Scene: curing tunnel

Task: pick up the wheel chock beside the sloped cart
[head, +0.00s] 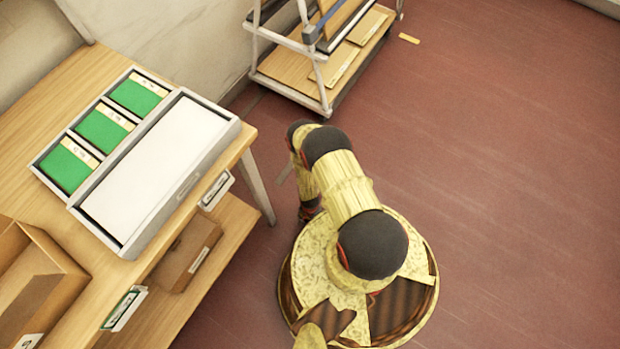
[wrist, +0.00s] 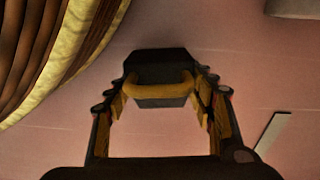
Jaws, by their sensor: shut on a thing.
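The wheel chock (wrist: 160,68) shows in the wrist view as a dark block with a yellow handle bar across it. My gripper (wrist: 162,87) is shut on it, with a finger on each side of the handle. I cannot tell whether the chock touches the floor. In the head view my arm hides the gripper and the chock. The sloped cart (head: 325,74) stands at the top of the head view, beyond my arm, with flat boards on its shelves.
A wooden table (head: 30,130) at left bears a grey tray (head: 226,133) with green packs and an open cardboard box (head: 60,275). A lower shelf holds another box (head: 187,255). A small yellow strip (head: 409,38) lies on the floor. Red floor at right is clear.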

